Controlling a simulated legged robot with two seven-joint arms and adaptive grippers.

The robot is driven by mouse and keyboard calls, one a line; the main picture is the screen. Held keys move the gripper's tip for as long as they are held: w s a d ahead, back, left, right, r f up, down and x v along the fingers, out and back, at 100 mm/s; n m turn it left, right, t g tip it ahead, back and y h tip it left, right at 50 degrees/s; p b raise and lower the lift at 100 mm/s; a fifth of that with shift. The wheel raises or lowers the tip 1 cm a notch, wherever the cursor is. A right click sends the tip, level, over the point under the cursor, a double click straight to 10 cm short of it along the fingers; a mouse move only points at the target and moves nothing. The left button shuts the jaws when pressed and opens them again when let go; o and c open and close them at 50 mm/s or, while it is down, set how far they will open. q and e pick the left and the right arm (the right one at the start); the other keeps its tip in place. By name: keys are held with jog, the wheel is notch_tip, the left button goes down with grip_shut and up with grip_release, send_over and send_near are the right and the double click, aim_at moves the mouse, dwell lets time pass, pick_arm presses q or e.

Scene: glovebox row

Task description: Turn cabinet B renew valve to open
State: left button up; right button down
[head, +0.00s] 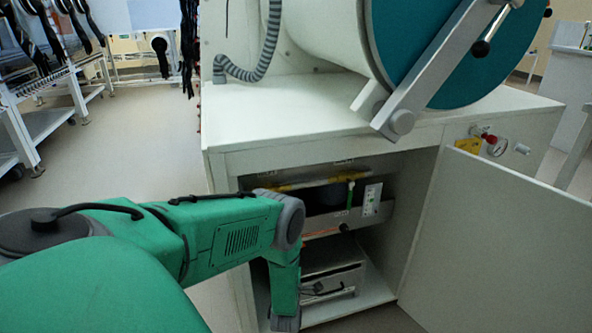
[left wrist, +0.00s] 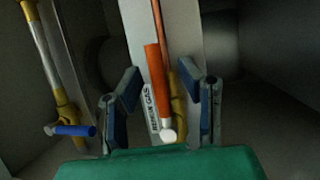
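In the left wrist view an orange valve handle (left wrist: 156,80) with a pale end lies lengthwise in the picture, roughly along a copper pipe (left wrist: 164,35). A yellow valve body (left wrist: 178,104) is beside it. A white label (left wrist: 150,110), seemingly ending in "GAS", is left of the handle. My left gripper (left wrist: 160,73) is open, one finger on each side of the handle with visible gaps. In the head view my left arm reaches down into the open cabinet (head: 300,150); its gripper is hidden there. My right gripper is not in view.
A blue-handled valve (left wrist: 72,130), its handle crosswise to its pipe, is left of my gripper. The cabinet door (head: 500,235) stands open to the right. A box (head: 335,268) sits low inside.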

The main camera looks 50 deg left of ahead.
pick_arm(q)
jog(key=v, duration=1.1)
jog(key=shift+s+d, duration=0.15)
jog(key=shift+d, duration=0.2)
